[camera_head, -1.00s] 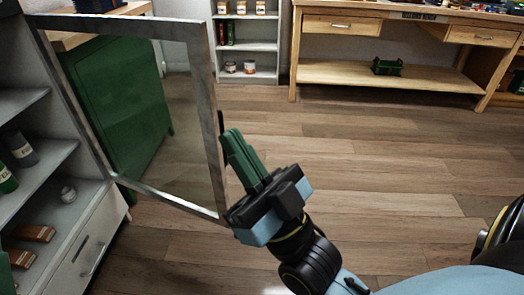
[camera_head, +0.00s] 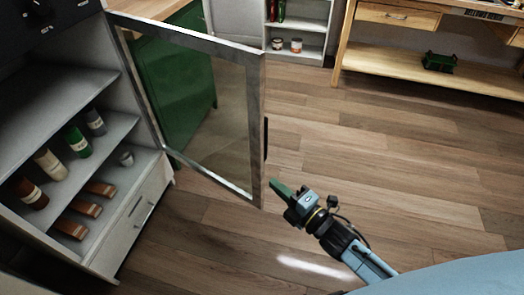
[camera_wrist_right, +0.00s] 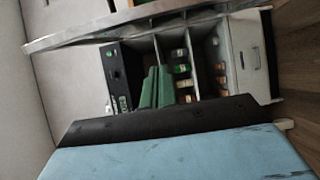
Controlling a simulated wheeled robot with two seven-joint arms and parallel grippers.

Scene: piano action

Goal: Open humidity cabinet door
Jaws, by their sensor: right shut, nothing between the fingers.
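The humidity cabinet (camera_head: 75,130) stands at the left in the head view, and its shelves with bottles show. Its glass door (camera_head: 256,120), with a grey metal frame, stands swung wide open to the right. A dark handle (camera_head: 266,139) is on the door's free edge. My right gripper (camera_head: 277,188) is shut and empty, just below the handle and apart from it. In the right wrist view its green fingers (camera_wrist_right: 157,88) show in front of the cabinet (camera_wrist_right: 245,55), whose shelves are exposed. My left gripper is not in view.
Bottles (camera_head: 76,141) and brown boxes (camera_head: 86,210) sit on the cabinet shelves, above a drawer (camera_head: 135,215). A green cabinet (camera_head: 190,90) stands behind the door glass. A wooden workbench (camera_head: 430,75) is at the back right. The wood floor (camera_head: 400,160) between is clear.

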